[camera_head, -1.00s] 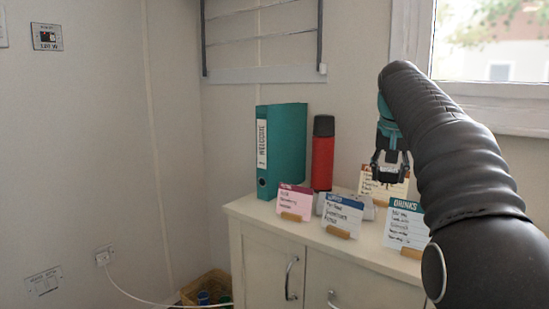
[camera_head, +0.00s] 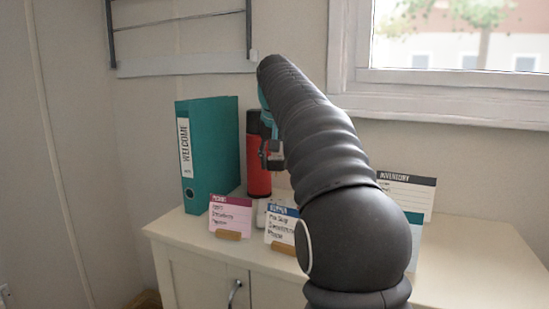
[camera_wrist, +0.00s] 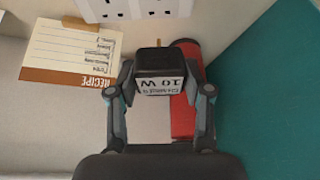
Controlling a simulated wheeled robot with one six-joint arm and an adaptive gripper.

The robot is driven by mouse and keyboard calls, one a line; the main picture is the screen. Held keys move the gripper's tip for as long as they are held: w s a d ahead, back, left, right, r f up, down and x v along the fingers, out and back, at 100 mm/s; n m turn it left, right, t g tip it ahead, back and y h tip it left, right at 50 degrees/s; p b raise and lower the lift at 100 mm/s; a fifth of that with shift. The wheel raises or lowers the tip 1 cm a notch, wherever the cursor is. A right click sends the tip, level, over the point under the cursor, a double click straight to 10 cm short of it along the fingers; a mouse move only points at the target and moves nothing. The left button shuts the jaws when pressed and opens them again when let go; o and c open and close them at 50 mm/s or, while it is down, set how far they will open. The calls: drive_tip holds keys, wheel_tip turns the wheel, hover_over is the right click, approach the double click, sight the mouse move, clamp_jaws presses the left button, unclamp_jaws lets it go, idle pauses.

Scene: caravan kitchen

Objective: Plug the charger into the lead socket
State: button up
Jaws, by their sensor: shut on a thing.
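My gripper (camera_wrist: 160,75) is shut on the charger (camera_wrist: 167,70), a black block with a pale label reading 10 W. A brass-coloured pin shows at the charger's far side, pointing to the top of the wrist view. The lead socket (camera_wrist: 135,10) is a white block with dark slots at the top edge of that view, only partly in frame. The charger and the socket are apart. In the head view my gripper (camera_head: 272,153) is in front of the red flask, partly hidden by my arm. The charger is hard to make out there.
A red flask (camera_head: 258,180) and a teal binder (camera_head: 214,155) stand on the cabinet top (camera_head: 480,265). Pink (camera_head: 231,213) and blue-headed (camera_head: 280,226) cards stand at its front. A recipe card (camera_wrist: 68,50) is left of the charger. The cabinet top's right side looks clear.

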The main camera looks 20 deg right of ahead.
drive_tip(key=shift+f+b, duration=2.4)
drive_tip(key=shift+f, duration=0.85)
drive_tip(key=shift+s+a+p, duration=0.1)
drive_tip(key=shift+p, duration=0.35)
drive_tip(key=shift+f+b, duration=1)
drive_tip(key=shift+f, duration=0.65)
drive_tip(key=o, duration=1.2)
drive_tip(key=shift+f, duration=0.1)
drive_tip(key=shift+r, duration=0.35)
drive_tip(key=shift+s+r, duration=0.15)
drive_tip(key=shift+r, duration=0.25)
drive_tip(key=v, duration=1.1)
